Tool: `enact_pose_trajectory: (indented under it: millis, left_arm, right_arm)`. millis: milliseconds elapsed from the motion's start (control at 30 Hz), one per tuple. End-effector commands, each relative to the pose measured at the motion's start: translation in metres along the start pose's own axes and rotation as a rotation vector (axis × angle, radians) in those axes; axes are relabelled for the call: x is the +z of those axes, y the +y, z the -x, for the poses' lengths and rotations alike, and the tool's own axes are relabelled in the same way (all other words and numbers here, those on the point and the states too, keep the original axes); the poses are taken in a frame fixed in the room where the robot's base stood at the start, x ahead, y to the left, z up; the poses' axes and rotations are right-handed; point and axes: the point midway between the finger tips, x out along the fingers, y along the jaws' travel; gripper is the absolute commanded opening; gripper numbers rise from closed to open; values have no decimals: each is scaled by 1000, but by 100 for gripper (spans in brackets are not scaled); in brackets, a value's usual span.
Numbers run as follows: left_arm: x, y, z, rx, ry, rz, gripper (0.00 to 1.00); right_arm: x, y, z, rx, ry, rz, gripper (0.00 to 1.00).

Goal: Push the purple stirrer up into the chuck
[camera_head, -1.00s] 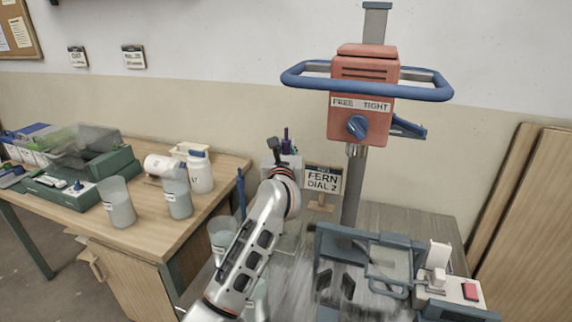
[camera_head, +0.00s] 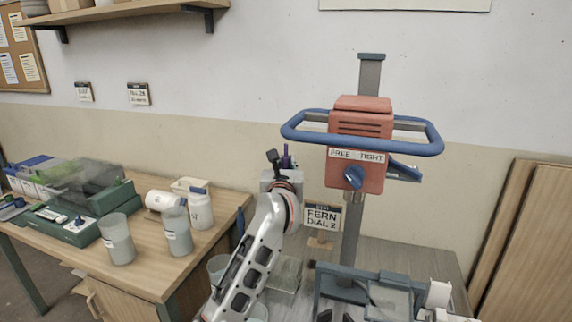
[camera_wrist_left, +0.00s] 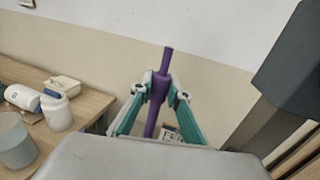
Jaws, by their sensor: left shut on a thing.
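The purple stirrer (camera_wrist_left: 158,92) stands upright between the teal fingers of my left gripper (camera_wrist_left: 160,92) in the left wrist view. The gripper is shut on it, and its thin shaft sticks up above the fingers. In the head view my left gripper (camera_head: 282,162) is left of the red mixer head, and only a small purple bit of the stirrer (camera_head: 286,156) shows. The chuck (camera_head: 355,197) is under the mixer head (camera_head: 358,140), to the right of the gripper and apart from the stirrer. My right gripper is not in view.
A blue hoop handle (camera_head: 430,148) surrounds the mixer head, which has a blue knob (camera_head: 353,177) under a FREE/TIGHT label. A FERN DIAL 2 sign (camera_head: 322,218) stands behind. Cups and a jar (camera_head: 200,210) stand on the left table. A blue-grey frame (camera_head: 385,285) lies below the mixer.

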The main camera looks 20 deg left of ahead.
Motion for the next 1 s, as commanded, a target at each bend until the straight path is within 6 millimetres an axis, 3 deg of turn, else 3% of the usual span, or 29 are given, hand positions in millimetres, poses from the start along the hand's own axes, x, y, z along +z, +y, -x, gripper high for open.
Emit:
enact_pose_trajectory:
  millis: [400,1000]
  left_arm:
    - [25,0,0,0,-2,-1,0]
    - [51,0,0,0,-2,0,0]
  right_arm:
    - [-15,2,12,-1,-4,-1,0]
    - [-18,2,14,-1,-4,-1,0]
